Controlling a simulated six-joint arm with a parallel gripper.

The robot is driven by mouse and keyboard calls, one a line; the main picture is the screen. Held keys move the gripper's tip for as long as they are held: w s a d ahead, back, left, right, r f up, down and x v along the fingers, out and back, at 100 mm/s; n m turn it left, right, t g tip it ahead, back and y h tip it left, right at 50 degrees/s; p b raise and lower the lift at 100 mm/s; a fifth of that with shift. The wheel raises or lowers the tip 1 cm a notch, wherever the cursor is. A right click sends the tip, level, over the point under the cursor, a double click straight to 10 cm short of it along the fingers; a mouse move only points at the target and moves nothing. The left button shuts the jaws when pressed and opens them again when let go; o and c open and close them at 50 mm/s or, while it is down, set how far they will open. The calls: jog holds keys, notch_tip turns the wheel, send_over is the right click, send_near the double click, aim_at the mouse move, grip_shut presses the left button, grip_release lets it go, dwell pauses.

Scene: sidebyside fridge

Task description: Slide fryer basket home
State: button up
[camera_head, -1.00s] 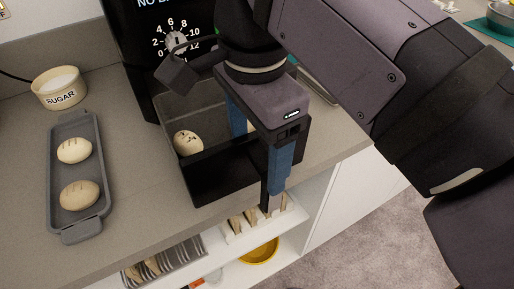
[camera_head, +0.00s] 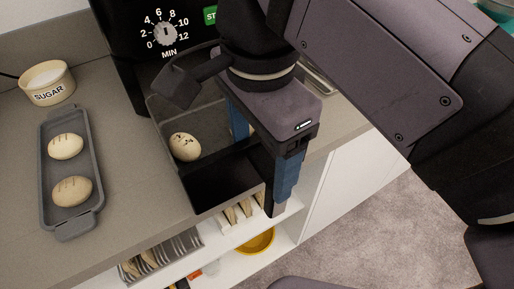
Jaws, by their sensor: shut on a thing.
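The dark fryer basket (camera_head: 213,188) is pulled out in front of the black air fryer (camera_head: 130,65) and lies at the counter's front edge. A round bun (camera_head: 185,147) with dark marks lies inside it. My gripper (camera_head: 262,170) points down at the basket's right part and is shut on it. One blue finger is inside the basket and the other is outside, low past the counter edge. My gripper and arm hide the basket's right side and part of the fryer front.
A grey tray (camera_head: 96,188) with two buns stands left of the basket, and a sugar bowl (camera_head: 47,83) stands behind it. Below the counter are an open shelf (camera_head: 228,262), a plate rack (camera_head: 165,255) and a yellow bowl (camera_head: 259,241). Counter between tray and basket is clear.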

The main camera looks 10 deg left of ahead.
jog(key=shift+s+d+f, duration=0.1)
jog(key=shift+s+d, duration=0.15)
jog(key=shift+s, duration=0.05)
jog(key=s+d, duration=0.2)
jog(key=s, duration=0.1)
jog(key=shift+d+r+b, duration=0.25)
jog(key=shift+r+b, duration=0.1)
jog(key=shift+r, duration=0.1)
jog(key=shift+w+a+p, duration=1.7)
jog(key=shift+w+a, duration=0.2)
jog(key=shift+w, duration=0.2)
jog(key=shift+w+a, duration=0.1)
jog(key=shift+w, duration=0.05)
jog(key=shift+f, duration=0.2)
